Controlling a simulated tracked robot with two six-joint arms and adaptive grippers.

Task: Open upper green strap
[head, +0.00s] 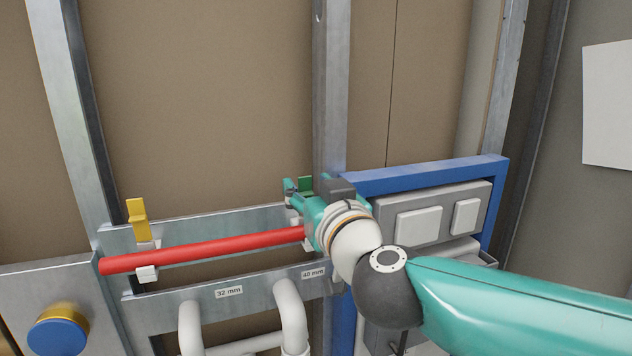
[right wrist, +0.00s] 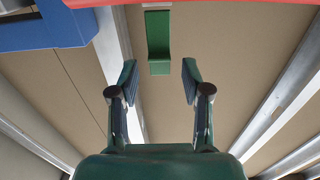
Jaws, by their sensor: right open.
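The upper green strap (head: 306,184) stands up at the right end of the red pipe (head: 205,250), partly hidden behind my right gripper. In the right wrist view the green strap (right wrist: 158,42) lies ahead of the fingertips, between their lines, with its free end pointing toward the gripper. My right gripper (head: 297,196) is open around the area of the strap; in the wrist view its two fingers (right wrist: 159,82) are apart with nothing between the tips. Whether a finger touches the strap I cannot tell. My left gripper is not in view.
A yellow strap (head: 138,220) stands up at the pipe's left clip. A metal rail with "32 mm" (head: 229,292) and "40 mm" labels runs below, with white pipes (head: 290,310) under it. A blue frame (head: 430,174) with grey panels is at right. Vertical studs (head: 331,80) rise behind.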

